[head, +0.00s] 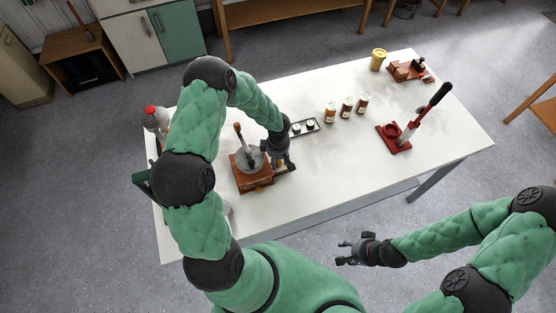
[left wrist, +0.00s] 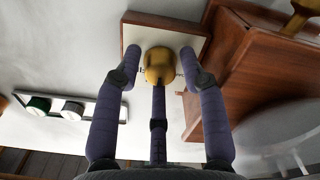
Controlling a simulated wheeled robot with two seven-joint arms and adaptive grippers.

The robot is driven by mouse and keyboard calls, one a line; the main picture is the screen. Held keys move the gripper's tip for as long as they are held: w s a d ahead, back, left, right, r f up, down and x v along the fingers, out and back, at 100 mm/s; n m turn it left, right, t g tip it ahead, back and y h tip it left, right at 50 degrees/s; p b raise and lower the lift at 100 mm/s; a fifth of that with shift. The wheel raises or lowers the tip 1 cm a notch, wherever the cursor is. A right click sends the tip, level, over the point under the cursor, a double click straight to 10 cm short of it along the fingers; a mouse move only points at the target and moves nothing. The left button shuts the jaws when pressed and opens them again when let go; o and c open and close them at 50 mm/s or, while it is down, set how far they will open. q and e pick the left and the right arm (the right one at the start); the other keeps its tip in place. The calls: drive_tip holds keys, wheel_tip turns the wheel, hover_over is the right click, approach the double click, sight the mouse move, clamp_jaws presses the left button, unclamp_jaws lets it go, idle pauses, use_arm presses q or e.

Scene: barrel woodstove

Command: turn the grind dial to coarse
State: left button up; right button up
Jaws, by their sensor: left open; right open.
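The coffee grinder (head: 252,178) has a wooden base, a grey bowl and a crank handle, and stands on the white table's left part. In the left wrist view, a brass dial knob (left wrist: 158,66) sits on a pale, wood-edged panel (left wrist: 176,37) beside the grinder's wooden body (left wrist: 250,70). Marks on the panel are too small to read. My left gripper (head: 287,163) is at the grinder's right side; in the left wrist view its open fingers (left wrist: 160,52) lie on either side of the knob. Contact is unclear. My right gripper (head: 350,254) is open and empty, off the table's front edge.
A small dark tray with white-topped pieces (head: 304,127) lies near the left gripper. Several jars (head: 347,106) stand further right, with a red lever press (head: 397,136) beyond. A yellow canister (head: 378,59) is at the back. The table's front middle is clear.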

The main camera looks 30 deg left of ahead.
use_arm(q)
clamp_jaws()
drive_tip(key=shift+r+n+p, duration=0.15)
drive_tip(key=shift+n+p, duration=0.35)
drive_tip(key=shift+p, duration=0.35)
drive_tip(key=n+p, duration=0.4)
drive_tip(key=shift+p, duration=0.4)
drive_tip(key=n+p, duration=0.2)
drive_tip(key=n, duration=0.1)
drive_tip(key=shift+n+p, duration=0.7)
drive_tip(key=shift+n, duration=1.2)
